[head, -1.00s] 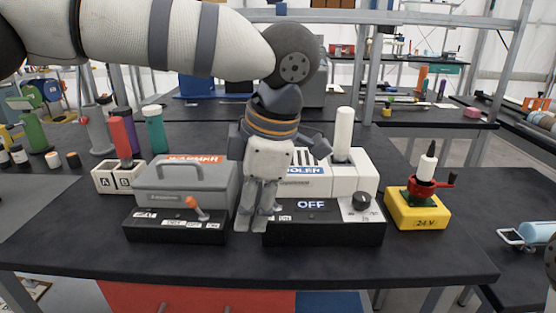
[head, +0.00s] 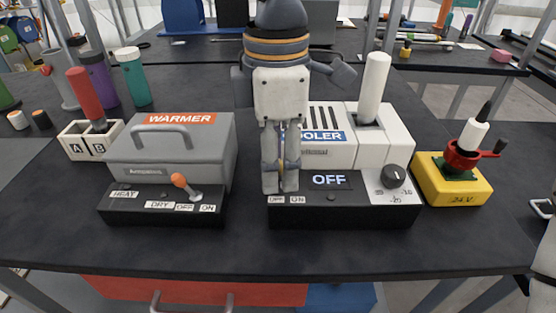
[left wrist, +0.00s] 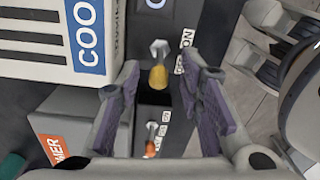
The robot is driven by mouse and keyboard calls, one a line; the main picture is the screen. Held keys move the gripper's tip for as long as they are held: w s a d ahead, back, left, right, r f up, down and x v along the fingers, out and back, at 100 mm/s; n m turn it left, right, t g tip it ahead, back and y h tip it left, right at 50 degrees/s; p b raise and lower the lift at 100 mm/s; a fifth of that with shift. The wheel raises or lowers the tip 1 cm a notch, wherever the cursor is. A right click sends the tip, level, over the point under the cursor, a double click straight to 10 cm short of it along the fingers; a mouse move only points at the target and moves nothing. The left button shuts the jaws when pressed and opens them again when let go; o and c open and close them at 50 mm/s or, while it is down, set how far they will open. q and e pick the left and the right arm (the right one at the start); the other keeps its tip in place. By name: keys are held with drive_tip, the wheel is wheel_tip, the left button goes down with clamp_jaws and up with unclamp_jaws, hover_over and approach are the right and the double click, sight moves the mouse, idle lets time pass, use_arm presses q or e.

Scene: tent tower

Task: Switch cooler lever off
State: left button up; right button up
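The cooler is a white box (head: 384,155) on a black base (head: 345,213); its display (head: 329,180) reads OFF. My left gripper (head: 281,187) points down in front of the base's left part, hiding the cooler lever in the head view. In the left wrist view, the cooler lever (left wrist: 158,76) has a yellow-orange knob on a metal stem. It leans toward the OFF label side, away from ON. My left gripper (left wrist: 160,108) is open there, with one purple-padded finger on each side of the knob; contact cannot be told. My right gripper does not show.
The grey warmer (head: 170,150) stands close on the left, with its own orange lever (head: 180,182). A yellow 24 V block (head: 452,186) with a red crank stands on the right. The front strip of the black table (head: 300,252) is clear.

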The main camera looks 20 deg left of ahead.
use_arm(q)
drive_tip(key=shift+f, duration=0.35)
drive_tip(key=shift+c, duration=0.3)
clamp_jaws()
drive_tip(key=shift+s+a+r+h, duration=0.1)
drive_tip(key=shift+a+h, duration=0.05)
drive_tip(key=shift+h, duration=0.35)
drive_tip(key=shift+a+f+h, duration=0.15)
drive_tip(key=shift+f+h, duration=0.05)
drive_tip(key=shift+h, duration=0.2)
drive_tip(key=shift+o, duration=0.3)
unclamp_jaws()
